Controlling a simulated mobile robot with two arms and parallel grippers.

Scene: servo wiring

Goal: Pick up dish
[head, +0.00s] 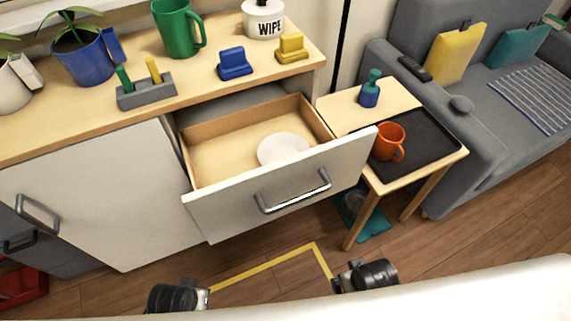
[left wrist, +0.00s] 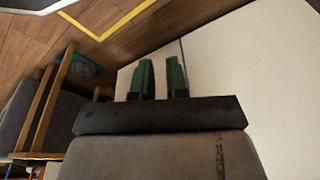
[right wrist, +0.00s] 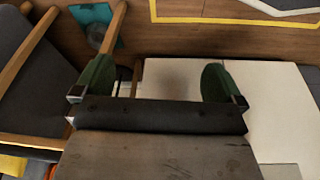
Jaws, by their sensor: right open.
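A round white dish (head: 283,148) lies in the open wooden drawer (head: 225,155), towards its right front. My left gripper (head: 205,297) is low in front of the cabinet, well away from the dish. In the left wrist view its green fingers (left wrist: 161,80) stand close together with a narrow gap and nothing seen between them. My right gripper (head: 337,284) is low in front of the drawer, apart from it. In the right wrist view its fingers (right wrist: 158,80) are wide apart and empty. The dish shows in neither wrist view.
The drawer front with its grey handle (head: 293,192) juts out beside a small table (head: 357,110). An orange mug (head: 388,141) stands on its black tray (head: 425,130). The counter (head: 50,130) above holds several items. The floor before the drawer, with yellow tape (head: 265,265), is clear.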

